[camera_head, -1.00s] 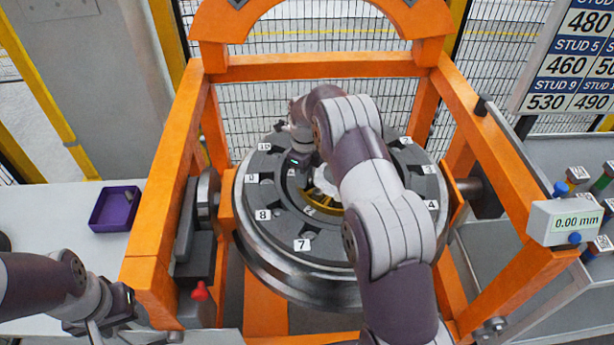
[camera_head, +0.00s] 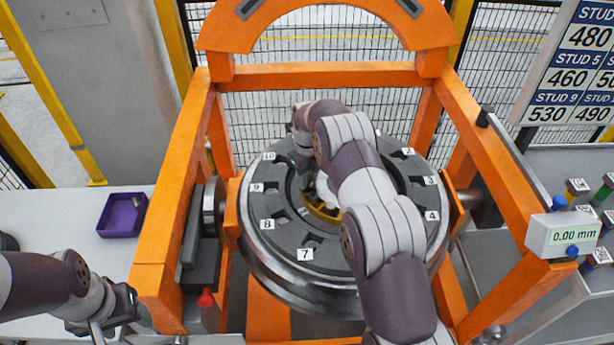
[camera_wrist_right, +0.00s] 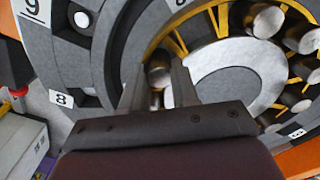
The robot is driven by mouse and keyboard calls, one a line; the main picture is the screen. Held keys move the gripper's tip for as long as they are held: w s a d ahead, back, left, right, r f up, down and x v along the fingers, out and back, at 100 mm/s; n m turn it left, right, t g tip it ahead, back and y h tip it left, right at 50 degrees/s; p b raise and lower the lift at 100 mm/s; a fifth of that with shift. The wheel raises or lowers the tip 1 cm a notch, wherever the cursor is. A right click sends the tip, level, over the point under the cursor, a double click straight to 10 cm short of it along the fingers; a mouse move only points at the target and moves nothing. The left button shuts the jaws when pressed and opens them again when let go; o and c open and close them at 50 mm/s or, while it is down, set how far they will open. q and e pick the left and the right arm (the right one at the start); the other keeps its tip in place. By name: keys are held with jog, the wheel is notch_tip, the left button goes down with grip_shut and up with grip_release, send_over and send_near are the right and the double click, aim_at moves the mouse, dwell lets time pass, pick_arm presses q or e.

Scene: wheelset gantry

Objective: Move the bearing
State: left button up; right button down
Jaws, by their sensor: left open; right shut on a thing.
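The bearing (camera_head: 322,213), with a yellow cage and metal rollers, sits in the middle of the round grey numbered wheel (camera_head: 350,258). In the right wrist view the bearing's yellow cage (camera_wrist_right: 200,22) curves around a pale central disc (camera_wrist_right: 235,75). My right gripper (camera_wrist_right: 158,85) is shut on the bearing at its edge, with a roller showing between the fingers. My right arm hides part of the bearing and wheel in the head view. My left gripper (camera_head: 102,334) is open and empty at the bottom left, away from the wheel, its tips partly cut off.
An orange gantry frame (camera_head: 172,190) surrounds the wheel, with posts and beams close to both arms. A purple tray (camera_head: 121,216) stands on the white table at left. A 0.00 mm readout (camera_head: 566,236) and a grey bench with coloured-topped items are at right.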

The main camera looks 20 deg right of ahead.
jog(key=shift+d+r, duration=0.1)
jog(key=c, duration=1)
grip_release()
jog(key=shift+o, duration=0.8)
notch_tip(320, 180, up, 13)
jog(key=p, duration=1)
jog(key=shift+f, duration=0.2)
jog(key=shift+s, duration=0.1)
